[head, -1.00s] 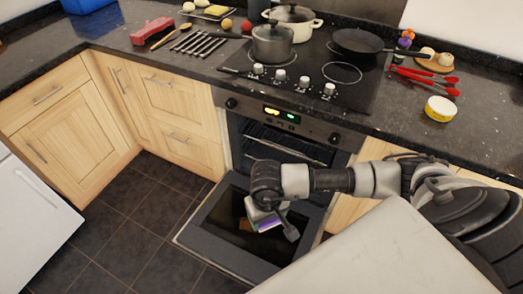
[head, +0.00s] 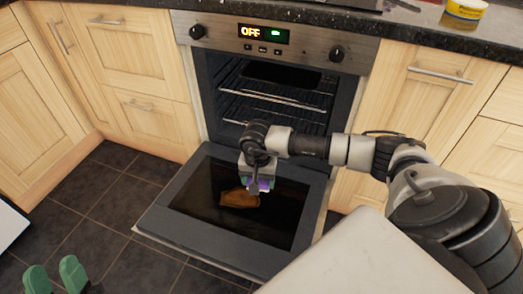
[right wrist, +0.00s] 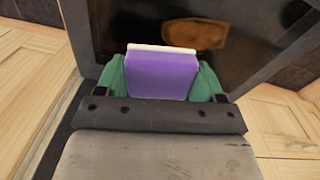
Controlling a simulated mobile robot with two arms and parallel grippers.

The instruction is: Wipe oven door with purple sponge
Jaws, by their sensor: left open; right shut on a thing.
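The oven door (head: 198,230) is folded down open in front of the oven, its dark inner glass facing up. A brown stain (head: 240,198) lies on the glass; it also shows at the top of the right wrist view (right wrist: 195,33). My right gripper (head: 257,184) is shut on the purple sponge (right wrist: 163,77), which has a pale edge. In the head view the sponge (head: 265,185) is partly hidden by the gripper and appears beside the stain's upper right. I cannot tell whether it touches the glass. My left gripper (head: 56,277) is open and empty at the bottom left.
The oven (head: 270,85) has racks inside and a panel reading OFF. Wooden cabinets (head: 150,70) flank it. A yellow tin (head: 464,12) stands on the dark counter. Dark floor tiles (head: 110,215) left of the door are clear.

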